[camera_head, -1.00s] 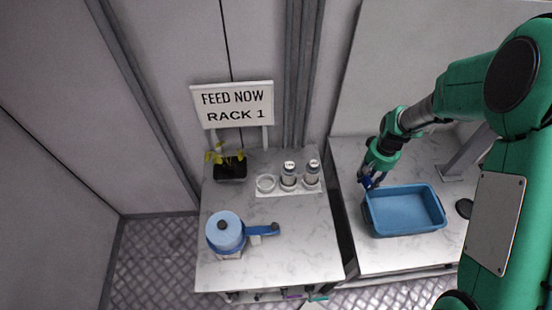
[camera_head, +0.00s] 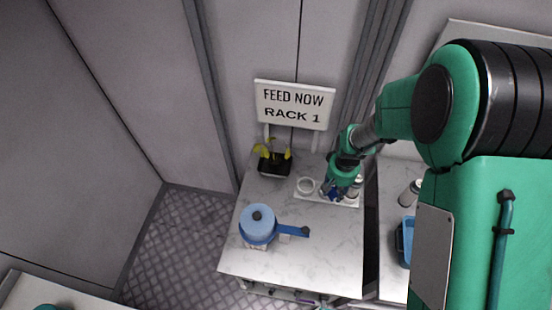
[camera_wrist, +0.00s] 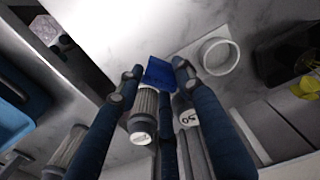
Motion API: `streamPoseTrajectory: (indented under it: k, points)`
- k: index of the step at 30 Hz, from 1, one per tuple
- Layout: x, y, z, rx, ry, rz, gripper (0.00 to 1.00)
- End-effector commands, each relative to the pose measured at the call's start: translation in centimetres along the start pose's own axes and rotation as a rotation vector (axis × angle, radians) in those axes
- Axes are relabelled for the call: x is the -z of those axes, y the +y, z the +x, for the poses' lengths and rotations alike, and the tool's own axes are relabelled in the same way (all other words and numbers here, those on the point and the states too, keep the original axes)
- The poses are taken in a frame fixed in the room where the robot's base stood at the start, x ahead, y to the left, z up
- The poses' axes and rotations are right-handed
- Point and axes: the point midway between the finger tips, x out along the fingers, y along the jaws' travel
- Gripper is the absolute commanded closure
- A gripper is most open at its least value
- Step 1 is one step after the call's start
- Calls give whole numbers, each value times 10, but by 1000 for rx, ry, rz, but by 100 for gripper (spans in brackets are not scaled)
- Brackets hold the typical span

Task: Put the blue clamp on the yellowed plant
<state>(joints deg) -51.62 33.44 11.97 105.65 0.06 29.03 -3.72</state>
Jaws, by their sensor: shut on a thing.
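My gripper (camera_wrist: 158,75) is shut on the blue clamp (camera_wrist: 158,72), which shows between the fingertips in the wrist view. In the head view my gripper (camera_head: 334,193) hangs over the bottle holder on the marble table, to the right of the plant. The yellowed plant (camera_head: 272,156) stands in a black pot at the back of this table, below the sign. Its yellow leaves also show at the right edge of the wrist view (camera_wrist: 306,88). The clamp is hard to make out in the head view.
A white holder (camera_head: 307,186) with an empty ring and bottles (camera_head: 354,186) lies under my gripper. A blue pot-like device (camera_head: 258,225) with a handle stands in front. A sign (camera_head: 294,105) reads "FEED NOW RACK 1". A blue tray (camera_head: 405,240) is partly hidden at right.

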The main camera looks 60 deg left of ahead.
Motion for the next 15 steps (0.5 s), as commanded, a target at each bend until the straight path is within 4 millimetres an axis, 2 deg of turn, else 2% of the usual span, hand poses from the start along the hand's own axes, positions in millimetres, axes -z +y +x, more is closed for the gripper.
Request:
streamPoseTrajectory:
  k: [1, 5, 15]
  points:
    - [2, -14, 0, 0, -1, -35, 76]
    - [12, -46, 0, 0, 1, -174, 76]
    - [38, -142, 1, -1, 0, -688, 76]
